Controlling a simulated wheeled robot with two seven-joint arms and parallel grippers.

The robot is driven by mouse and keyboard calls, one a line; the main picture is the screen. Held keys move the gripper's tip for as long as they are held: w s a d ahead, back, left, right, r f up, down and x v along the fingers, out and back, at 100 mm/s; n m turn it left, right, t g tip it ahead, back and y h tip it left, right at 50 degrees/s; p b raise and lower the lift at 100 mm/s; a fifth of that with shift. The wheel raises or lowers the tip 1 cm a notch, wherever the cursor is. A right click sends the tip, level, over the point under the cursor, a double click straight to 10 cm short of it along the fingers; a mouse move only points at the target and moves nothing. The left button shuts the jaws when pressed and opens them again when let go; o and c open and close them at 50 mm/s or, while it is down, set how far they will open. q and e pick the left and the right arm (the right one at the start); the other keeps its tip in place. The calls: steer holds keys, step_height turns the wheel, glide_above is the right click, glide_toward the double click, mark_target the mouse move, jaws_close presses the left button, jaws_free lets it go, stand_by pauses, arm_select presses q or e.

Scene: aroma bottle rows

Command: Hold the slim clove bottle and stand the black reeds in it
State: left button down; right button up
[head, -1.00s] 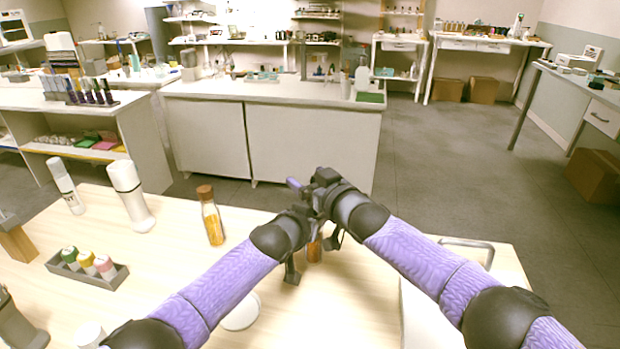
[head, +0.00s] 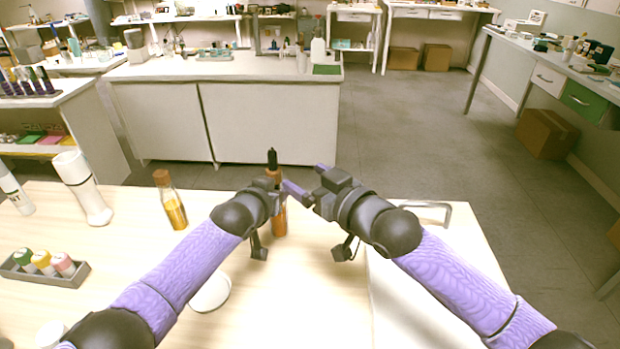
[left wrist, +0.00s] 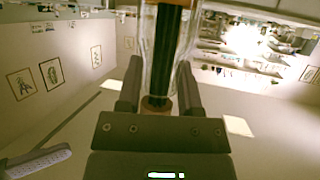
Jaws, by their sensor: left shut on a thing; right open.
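The slim clove bottle (head: 280,222) stands upright near the far edge of the wooden table in the head view, with orange liquid inside. The black reeds (head: 272,158) rise from its top as one dark, upright bundle. My left gripper (head: 277,197) is shut on the bottle from the left. In the left wrist view the glass of the bottle (left wrist: 151,60) and the dark reeds (left wrist: 168,45) show between the fingers of my left gripper (left wrist: 158,90). My right gripper (head: 308,180) is open and empty, just right of the bottle. The bottle's base is partly hidden.
A corked bottle of amber liquid (head: 175,212) stands to the left. Further left are white bottles (head: 88,195) and a grey tray (head: 75,277) of small capped jars. A white round dish (head: 210,292) lies nearer me. A white panel with a handle (head: 425,206) is at right.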

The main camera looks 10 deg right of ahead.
arm_select(q)
steer(key=shift+c, duration=0.9)
jaws_free()
steer(key=shift+s, duration=0.1)
